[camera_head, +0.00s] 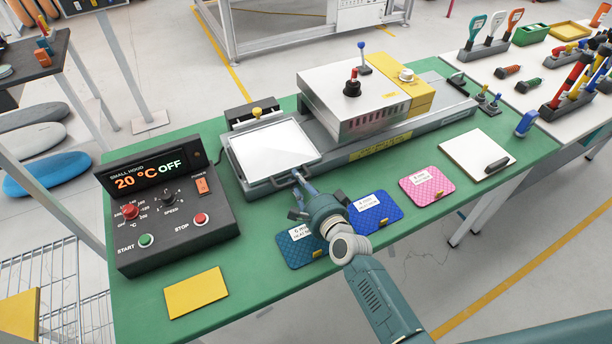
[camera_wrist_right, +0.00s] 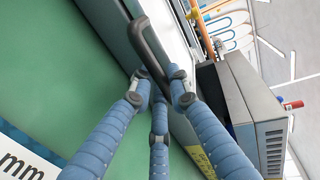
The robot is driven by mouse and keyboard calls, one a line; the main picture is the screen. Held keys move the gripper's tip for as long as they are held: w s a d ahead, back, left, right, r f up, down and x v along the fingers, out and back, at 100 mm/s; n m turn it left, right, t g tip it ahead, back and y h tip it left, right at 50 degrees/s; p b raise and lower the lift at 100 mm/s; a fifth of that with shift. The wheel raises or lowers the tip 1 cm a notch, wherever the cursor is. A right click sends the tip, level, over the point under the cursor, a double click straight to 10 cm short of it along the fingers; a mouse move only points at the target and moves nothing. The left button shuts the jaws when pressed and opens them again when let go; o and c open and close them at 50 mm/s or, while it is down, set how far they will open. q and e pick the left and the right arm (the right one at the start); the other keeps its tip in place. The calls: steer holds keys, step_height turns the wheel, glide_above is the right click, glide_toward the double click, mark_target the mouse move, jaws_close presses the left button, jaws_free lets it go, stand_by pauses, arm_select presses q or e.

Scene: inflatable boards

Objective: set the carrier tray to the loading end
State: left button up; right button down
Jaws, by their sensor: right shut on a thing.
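The carrier tray (camera_head: 270,148), a flat grey tray with a white top, lies at the left end of the grey machine base, left of the metal hood (camera_head: 352,100). A dark handle runs along its front edge; it shows in the right wrist view (camera_wrist_right: 146,45). My right gripper (camera_head: 299,178) is at the handle's right part, its blue fingers shut on it. In the right wrist view the fingertips (camera_wrist_right: 160,80) meet around the handle's lower end. My left gripper is not in view.
A control box (camera_head: 168,220) reading 20 °C OFF stands left of the tray. Teal, blue (camera_head: 374,212) and pink (camera_head: 427,186) sample pads lie in front of the machine, with my right arm over them. A yellow card (camera_head: 196,292) lies at the front left of the green tabletop.

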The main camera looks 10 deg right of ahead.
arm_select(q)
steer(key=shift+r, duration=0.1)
arm_select(e)
steer(key=shift+a, duration=0.2)
steer(key=c, duration=1.7)
jaws_free()
steer(key=shift+s, duration=0.1)
steer(key=shift+c, duration=0.2)
steer(key=shift+o, duration=0.3)
steer(key=v, duration=1.2)
steer(key=shift+a+r, duration=0.1)
steer(key=shift+a, duration=0.05)
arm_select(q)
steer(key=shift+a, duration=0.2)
